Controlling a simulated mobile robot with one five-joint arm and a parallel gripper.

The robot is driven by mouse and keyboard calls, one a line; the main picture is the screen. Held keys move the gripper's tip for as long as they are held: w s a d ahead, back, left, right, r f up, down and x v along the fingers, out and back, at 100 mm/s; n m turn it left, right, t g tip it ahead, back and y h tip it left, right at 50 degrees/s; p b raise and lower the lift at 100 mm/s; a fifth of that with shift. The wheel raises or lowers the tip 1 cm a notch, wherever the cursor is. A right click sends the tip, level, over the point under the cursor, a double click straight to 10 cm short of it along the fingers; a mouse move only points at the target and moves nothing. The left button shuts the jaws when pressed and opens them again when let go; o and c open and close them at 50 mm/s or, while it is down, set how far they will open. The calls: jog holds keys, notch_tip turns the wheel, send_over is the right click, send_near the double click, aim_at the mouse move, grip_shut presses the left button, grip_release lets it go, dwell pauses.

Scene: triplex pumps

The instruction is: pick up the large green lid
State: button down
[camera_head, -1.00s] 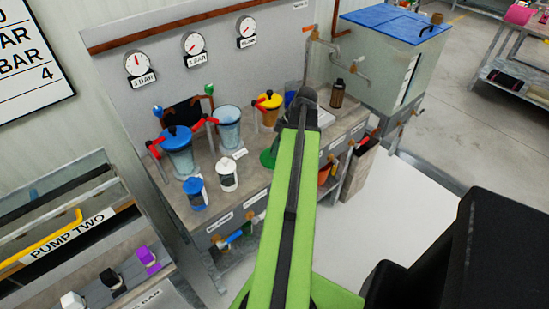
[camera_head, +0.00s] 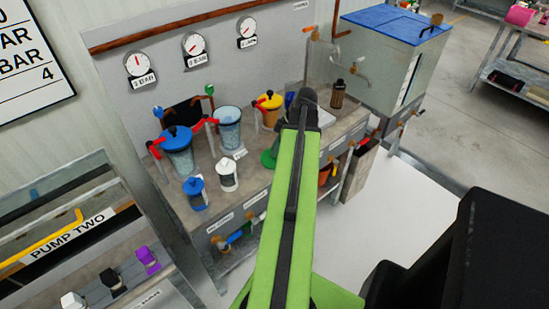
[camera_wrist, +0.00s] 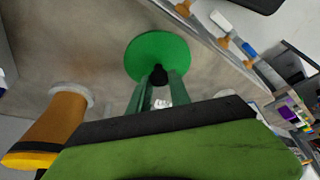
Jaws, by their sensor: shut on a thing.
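The large green lid (camera_wrist: 152,52) is a round green disc with a black knob in the wrist view. My gripper (camera_wrist: 160,78) is shut on the lid's black knob, with a finger on each side of it. I cannot tell whether the lid touches the grey bench top or is just above it. In the head view, only part of the green lid (camera_head: 268,158) shows, at the left of my green arm. The arm hides the rest of the lid and my fingers.
A yellow-lidded orange canister (camera_head: 271,112) stands close behind the lid and also shows in the wrist view (camera_wrist: 55,125). A white canister (camera_head: 228,175) and blue-lidded ones (camera_head: 177,150) stand to the left. A dark brown bottle (camera_head: 338,95) stands at the right. A blue-topped tank (camera_head: 395,55) is further right.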

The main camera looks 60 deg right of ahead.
jog(key=shift+r, duration=0.1)
dwell(0.5)
notch_tip(320, 180, up, 4)
jog(key=p, duration=0.4)
jog(key=shift+r, duration=0.1)
jog(key=s+d+r+p, duration=0.6)
jog(key=s+p, duration=0.1)
jog(key=s, duration=0.2)
jog(key=shift+s+d+r, duration=0.2)
jog(key=shift+s+r, duration=0.1)
jog(key=shift+s, duration=0.1)
